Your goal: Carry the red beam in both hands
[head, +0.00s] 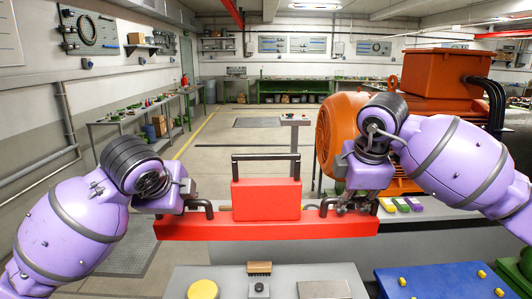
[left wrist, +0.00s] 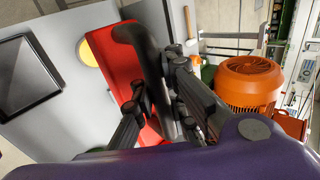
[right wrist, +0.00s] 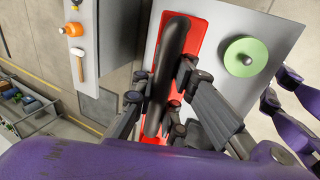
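The red beam (head: 270,231) lies level across the middle of the head view, with a dark bar handle near each end. A red block (head: 266,200) with a black handle stands at its middle; I cannot tell whether it is joined to the beam. My left gripper (head: 190,208) has its fingers closed around the beam's left handle (left wrist: 153,70), one on each side. My right gripper (head: 352,207) has its fingers closed around the right handle (right wrist: 168,75). Red beam surface shows beneath the handles in both wrist views. The fingers' inner contact is partly hidden.
A pale worktop with a yellow disc (head: 203,290), a brush (head: 259,268) and a tan plate (head: 325,289) lies in front. A blue tray (head: 430,284) is at front right. Small coloured blocks (head: 401,205) and a large orange motor (head: 341,130) stand at right. Open floor lies behind.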

